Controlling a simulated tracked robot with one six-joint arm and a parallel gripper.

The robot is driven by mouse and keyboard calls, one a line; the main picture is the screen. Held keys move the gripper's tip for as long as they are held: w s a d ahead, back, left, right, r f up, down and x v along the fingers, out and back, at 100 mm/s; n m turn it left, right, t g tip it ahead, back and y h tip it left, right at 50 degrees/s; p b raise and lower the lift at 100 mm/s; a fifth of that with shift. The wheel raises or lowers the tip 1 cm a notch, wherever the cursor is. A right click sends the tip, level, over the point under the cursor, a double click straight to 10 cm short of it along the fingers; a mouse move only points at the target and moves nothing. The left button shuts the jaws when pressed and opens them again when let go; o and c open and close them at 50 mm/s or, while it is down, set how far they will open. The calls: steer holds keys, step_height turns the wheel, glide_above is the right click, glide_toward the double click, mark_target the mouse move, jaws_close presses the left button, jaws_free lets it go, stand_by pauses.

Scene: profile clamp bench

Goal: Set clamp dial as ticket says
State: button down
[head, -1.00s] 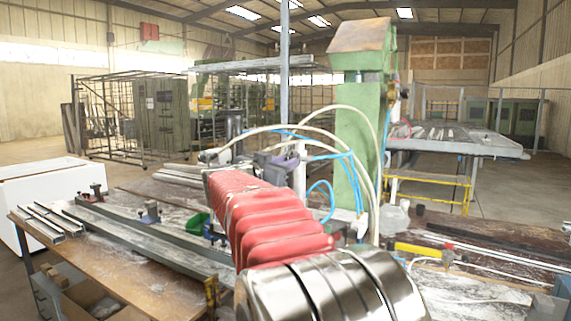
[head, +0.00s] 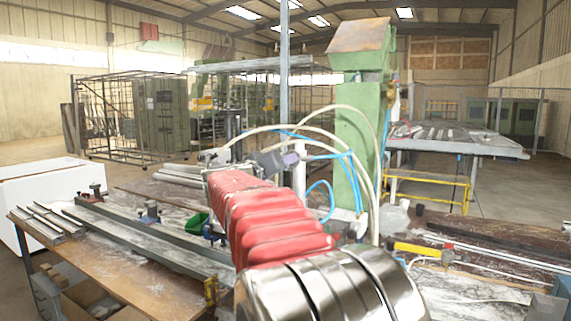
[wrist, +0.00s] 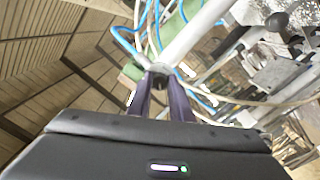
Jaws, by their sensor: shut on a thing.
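My gripper (head: 278,160) is beyond my red-sleeved arm, beside an upright white post (head: 299,172) at the green machine. In the wrist view, the two dark purple fingers of my gripper (wrist: 161,80) point away and close around a small grey round part at the lower end of a thick pale cylinder (wrist: 190,38). This part looks like the clamp dial (wrist: 160,68). Its markings are too small to read. I cannot make out a ticket in either view.
Blue and cream hoses (head: 345,160) loop close around my gripper. The green column (head: 352,140) stands just behind to the right. A wooden bench (head: 130,262) with metal profiles lies left, another bench with a yellow tool (head: 415,249) right.

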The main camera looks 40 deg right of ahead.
steer(key=shift+w+n, duration=0.1)
steer(key=shift+n, duration=1.5)
steer(key=c, duration=1.6)
jaws_free()
steer(key=v, duration=1.4)
steer(key=shift+n, duration=0.3)
